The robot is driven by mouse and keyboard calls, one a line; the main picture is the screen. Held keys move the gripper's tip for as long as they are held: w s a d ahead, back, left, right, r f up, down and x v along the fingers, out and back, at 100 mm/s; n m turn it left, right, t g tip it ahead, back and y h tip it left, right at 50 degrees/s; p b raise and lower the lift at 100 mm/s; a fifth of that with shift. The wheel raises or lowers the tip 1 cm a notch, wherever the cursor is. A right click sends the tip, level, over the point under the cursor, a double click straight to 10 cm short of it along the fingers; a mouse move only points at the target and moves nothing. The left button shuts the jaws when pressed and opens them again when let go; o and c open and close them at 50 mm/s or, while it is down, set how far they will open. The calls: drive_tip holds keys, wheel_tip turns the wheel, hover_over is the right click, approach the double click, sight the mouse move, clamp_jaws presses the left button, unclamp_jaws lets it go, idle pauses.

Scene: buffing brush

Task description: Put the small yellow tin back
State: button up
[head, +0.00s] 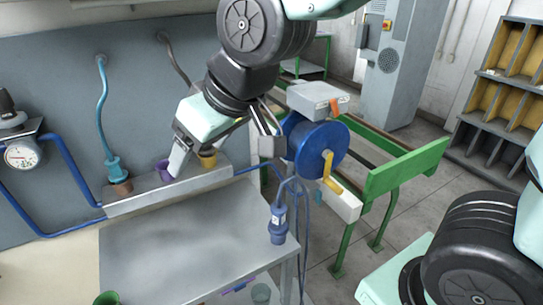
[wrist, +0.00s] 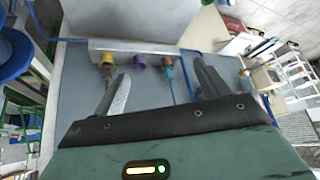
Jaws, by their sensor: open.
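The small yellow tin (head: 208,159) is at the right part of the long grey ledge (head: 150,200) against the wall, partly hidden by my gripper in the head view. In the wrist view a yellow tin (wrist: 106,50) shows beyond the left finger, with a brown fitting close in front of it. My gripper (head: 222,160) is open above the ledge, its fingers spread wide. In the wrist view my gripper (wrist: 161,74) has nothing between its fingertips. A purple tin (wrist: 139,60) shows farther off, between the fingers' lines; it also shows in the head view (head: 162,168).
A teal hose (head: 103,100) ends in a fitting above a brown tin (head: 121,187) at the ledge's left. A blue drum (head: 315,148) and a blue hanging connector (head: 278,222) stand right. A green tin (head: 107,299) is at the front left. The grey tabletop (head: 190,255) is mostly clear.

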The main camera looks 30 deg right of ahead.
drive_tip(key=s+d+f+n+g+h, duration=0.1)
drive_tip(key=s+f+g, duration=0.1)
drive_tip(key=s+f, duration=0.3)
drive_tip(key=s+d+f+g+h, duration=0.2)
drive_tip(key=s+f+g, duration=0.1)
drive_tip(key=s, duration=0.7)
drive_tip(key=shift+d+f+n, duration=0.25)
drive_tip(key=shift+f+n, duration=0.15)
drive_tip(key=shift+f, duration=0.5)
wheel_tip(320, 180, down, 5)
drive_tip(key=b, duration=0.5)
drive_tip(key=shift+w+f, duration=0.1)
drive_tip(key=shift+f, duration=0.05)
